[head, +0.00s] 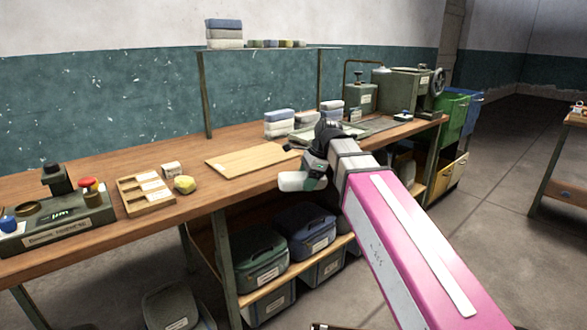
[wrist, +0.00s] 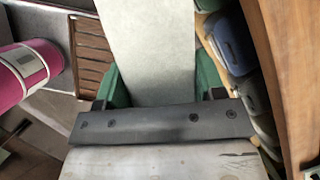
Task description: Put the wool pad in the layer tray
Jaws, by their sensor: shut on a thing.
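My gripper (head: 316,169) is shut on a flat, pale grey-white pad (head: 300,181), which looks like the wool pad. It holds the pad in the air in front of the workbench's front edge. In the wrist view the pad (wrist: 150,40) runs out between the green fingers, and its far end is cut off by the frame. I cannot tell for certain which thing is the layer tray. A low wooden tray with labelled slots (head: 157,199) stands on the bench at the left, and a flat grey tray-like surface (head: 384,125) lies at the right.
The wooden bench (head: 95,167) carries a flat board (head: 240,163), stacked blue and white pads (head: 279,123), a yellow lump (head: 184,184) and a control box (head: 62,223). Lidded bins (head: 261,258) fill the shelf below. A raised shelf (head: 270,48) stands behind. Floor is open at right.

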